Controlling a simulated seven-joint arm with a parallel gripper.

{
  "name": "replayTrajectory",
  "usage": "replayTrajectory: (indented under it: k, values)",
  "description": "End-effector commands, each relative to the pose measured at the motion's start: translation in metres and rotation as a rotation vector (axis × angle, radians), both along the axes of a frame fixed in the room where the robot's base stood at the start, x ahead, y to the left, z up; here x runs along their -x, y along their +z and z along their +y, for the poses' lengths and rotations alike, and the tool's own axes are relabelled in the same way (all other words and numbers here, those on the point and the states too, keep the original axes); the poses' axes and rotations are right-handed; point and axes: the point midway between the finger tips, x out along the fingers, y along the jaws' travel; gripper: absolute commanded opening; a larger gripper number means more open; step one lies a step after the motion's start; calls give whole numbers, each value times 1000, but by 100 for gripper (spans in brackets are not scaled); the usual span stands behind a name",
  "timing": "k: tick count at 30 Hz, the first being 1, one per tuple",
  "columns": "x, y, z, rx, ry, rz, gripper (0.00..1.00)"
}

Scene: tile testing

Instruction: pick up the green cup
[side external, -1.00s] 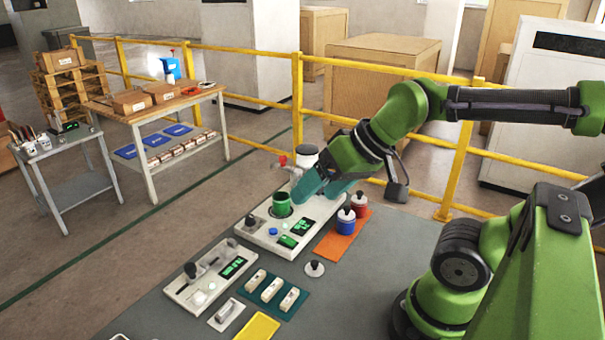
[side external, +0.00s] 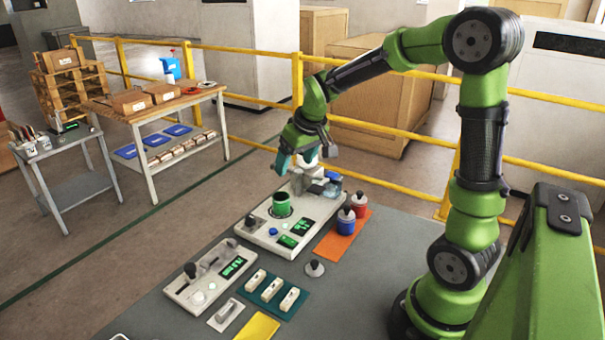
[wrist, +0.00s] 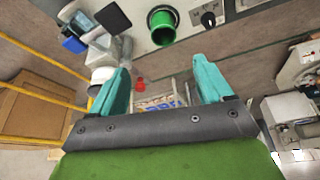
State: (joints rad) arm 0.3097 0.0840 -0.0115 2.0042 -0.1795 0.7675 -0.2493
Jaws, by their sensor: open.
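The green cup (side external: 281,204) stands upright in a dark ring on the white test machine (side external: 270,232). It also shows in the wrist view (wrist: 162,27) at the top, with its open mouth visible. My gripper (side external: 293,160) is above and behind the cup in the side view, apart from it. In the wrist view my gripper (wrist: 160,85) has its two teal fingers wide apart with nothing held between them, and the cup lies beyond the fingertips.
A grey and white machine head (side external: 312,179) stands close beside the cup. Blue and red jars (side external: 346,221) sit on an orange mat (side external: 345,242) to the right. A second white device (side external: 212,275) is nearer the front. A yellow railing (side external: 380,131) runs behind.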

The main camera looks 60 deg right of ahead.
Motion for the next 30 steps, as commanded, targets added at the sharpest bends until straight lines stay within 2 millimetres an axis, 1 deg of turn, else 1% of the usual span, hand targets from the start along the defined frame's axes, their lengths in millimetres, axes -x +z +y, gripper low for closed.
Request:
replayTrajectory:
  k: [1,9,13,20,25,27,30]
  values:
    - [-3,-12,-1,-4,-1,6,79]
    - [-24,-66,-7,-4,-2,6,79]
    - [-31,-83,-8,-5,-3,4,79]
    - [-37,-98,-9,-4,-3,1,79]
    - [-44,-123,-5,-4,-2,4,79]
    - [-48,-131,-7,-4,-2,2,79]
    - [-51,-139,-8,-4,-3,0,79]
